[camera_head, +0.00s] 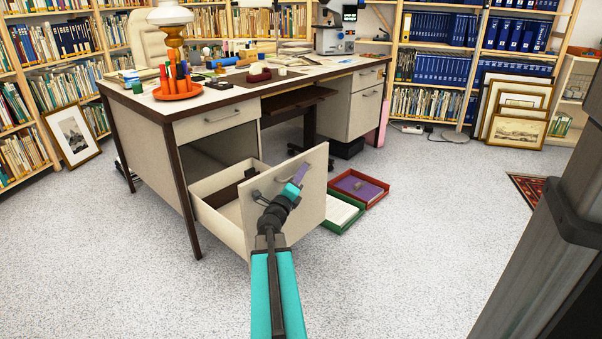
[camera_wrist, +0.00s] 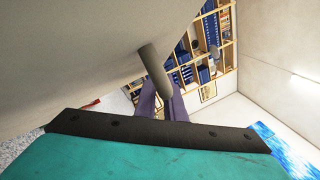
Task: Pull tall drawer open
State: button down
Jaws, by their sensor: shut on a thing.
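The tall drawer (camera_head: 315,205) is the lower drawer in the left pedestal of the desk. It stands pulled well out, and its open inside shows behind the front panel. My gripper (camera_head: 300,172) is at the outer face of that panel, its purple fingers shut on the drawer handle. In the wrist view the dark grey end of the handle (camera_wrist: 153,68) sticks out beside the purple fingers of my gripper (camera_wrist: 163,100), and the pale drawer front (camera_wrist: 70,60) fills the upper left. The exact contact between fingers and handle is partly hidden.
Above it a shallow drawer (camera_head: 215,121) is shut. On the floor right of the open drawer lie a green tray (camera_head: 345,222) and a red tray (camera_head: 375,200). The desk top (camera_head: 225,97) holds pens, a lamp and a microscope. The speckled floor in front is clear.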

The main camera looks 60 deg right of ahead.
jog(key=c, duration=2.1)
grip_release()
jog(key=shift+w+a, duration=0.15)
jog(key=shift+a, duration=0.1)
jog(key=p+v, duration=0.5)
jog(key=v, duration=0.3)
jog(key=shift+a+p, duration=0.35)
jog(key=shift+p, duration=0.05)
jog(key=shift+a+p, duration=0.1)
jog(key=shift+p, duration=0.2)
